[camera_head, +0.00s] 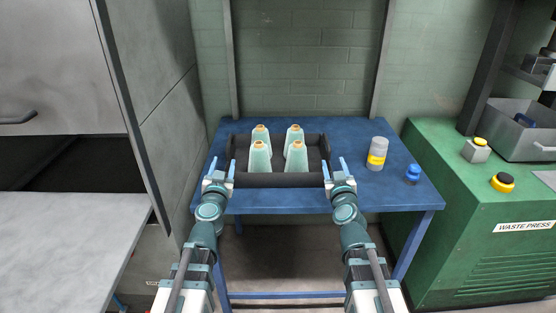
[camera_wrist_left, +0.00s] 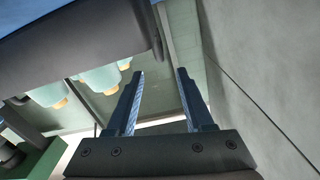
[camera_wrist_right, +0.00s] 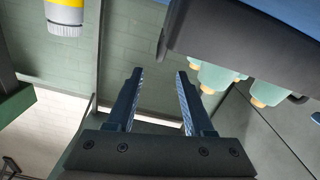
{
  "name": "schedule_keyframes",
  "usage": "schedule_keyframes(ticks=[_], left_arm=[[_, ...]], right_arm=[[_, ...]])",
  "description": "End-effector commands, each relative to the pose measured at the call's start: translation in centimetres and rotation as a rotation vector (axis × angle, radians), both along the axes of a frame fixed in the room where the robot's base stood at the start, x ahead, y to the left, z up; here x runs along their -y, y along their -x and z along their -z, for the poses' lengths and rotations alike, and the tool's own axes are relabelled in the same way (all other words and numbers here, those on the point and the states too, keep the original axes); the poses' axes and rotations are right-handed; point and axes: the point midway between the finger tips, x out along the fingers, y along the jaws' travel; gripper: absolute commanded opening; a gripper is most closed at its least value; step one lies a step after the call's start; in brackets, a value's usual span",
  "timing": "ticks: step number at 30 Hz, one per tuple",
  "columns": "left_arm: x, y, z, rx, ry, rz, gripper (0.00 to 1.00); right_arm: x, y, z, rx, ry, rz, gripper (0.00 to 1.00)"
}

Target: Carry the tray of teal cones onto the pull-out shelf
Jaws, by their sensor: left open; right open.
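A black tray (camera_head: 280,180) sits on the blue table (camera_head: 300,205) and holds several teal cones (camera_head: 260,158) with orange-brown tops. My left gripper (camera_head: 221,166) is open at the tray's left front corner. My right gripper (camera_head: 335,168) is open at its right front corner. Neither holds anything. The tray's dark wall also shows close by in the left wrist view (camera_wrist_left: 80,50) and the right wrist view (camera_wrist_right: 225,40). The grey pull-out shelf (camera_head: 65,245) extends at the left, below the dark cabinet opening.
A white bottle with a yellow band (camera_head: 377,153) and a small blue-capped item (camera_head: 412,174) stand on the table right of the tray. The green waste press (camera_head: 480,230) is at the right, with a grey bin (camera_head: 520,140) on it. The cabinet's side wall (camera_head: 165,130) rises between shelf and table.

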Motion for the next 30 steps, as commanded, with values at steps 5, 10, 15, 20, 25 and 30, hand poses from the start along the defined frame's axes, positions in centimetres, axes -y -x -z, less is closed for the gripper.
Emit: schedule_keyframes(ticks=[5,10,15,20,25,30], left_arm=[[0.0,-0.6,0.0,0.0,0.0,0.001,0.52],[0.0,-2.8,0.0,0.0,0.0,0.001,0.52],[-0.1,-6.2,0.0,0.0,-0.001,0.001,0.52],[-0.1,-9.1,0.0,0.0,-0.001,0.001,0.52],[-0.2,-11.7,0.0,0.0,-0.001,0.001,0.52],[-0.2,-13.2,0.0,0.0,0.0,0.001,0.52]], right_arm=[[0.0,-0.6,0.0,0.0,0.0,0.0,0.53],[-0.1,-2.8,0.0,0.0,0.002,0.0,0.53],[-0.1,-6.2,0.0,0.0,0.0,0.0,0.53],[-0.1,-9.1,0.0,0.0,0.0,0.0,0.53],[-0.2,-11.7,0.0,0.0,-0.001,-0.001,0.53],[-0.2,-13.2,0.0,0.0,-0.001,-0.001,0.53]])
